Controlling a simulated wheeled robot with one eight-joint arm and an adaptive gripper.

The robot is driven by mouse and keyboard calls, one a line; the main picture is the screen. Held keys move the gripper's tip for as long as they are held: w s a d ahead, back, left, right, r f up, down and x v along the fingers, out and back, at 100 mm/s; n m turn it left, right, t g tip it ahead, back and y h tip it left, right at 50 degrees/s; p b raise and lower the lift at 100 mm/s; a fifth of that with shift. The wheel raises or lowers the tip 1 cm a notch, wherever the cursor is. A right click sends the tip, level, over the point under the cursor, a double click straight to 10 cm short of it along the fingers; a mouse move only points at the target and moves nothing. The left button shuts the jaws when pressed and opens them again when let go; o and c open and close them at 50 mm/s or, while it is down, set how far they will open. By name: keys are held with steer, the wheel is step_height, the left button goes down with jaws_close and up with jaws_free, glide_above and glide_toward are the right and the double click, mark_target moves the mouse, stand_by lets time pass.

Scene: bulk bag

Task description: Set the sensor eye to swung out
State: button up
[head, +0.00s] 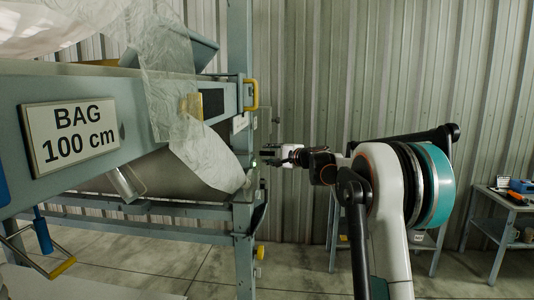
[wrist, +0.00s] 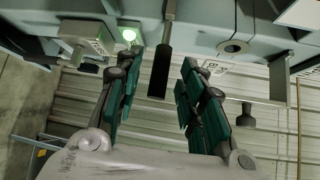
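My gripper (head: 272,158) reaches left to the grey upright post of the bag frame. In the wrist view my gripper (wrist: 159,62) is open, with its two green-padded fingers apart. A black grip (wrist: 160,73) on a thin metal rod shows between the fingers, with gaps visible on both sides. Left of it is a pale boxy unit (wrist: 86,40) beside a lit green lamp (wrist: 129,36). The green lamp (head: 254,163) also glows at the post in the head view. I cannot tell for sure which of these parts is the sensor eye, or its swing position.
The bag frame's beam carries a sign reading BAG 100 cm (head: 72,136). Clear film (head: 205,150) hangs over the frame. A yellow handle (head: 252,95) sits on the post above my gripper. A side table (head: 507,200) stands at right. The corrugated wall is behind.

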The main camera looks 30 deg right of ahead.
steer(key=shift+x, duration=1.45)
jaws_close()
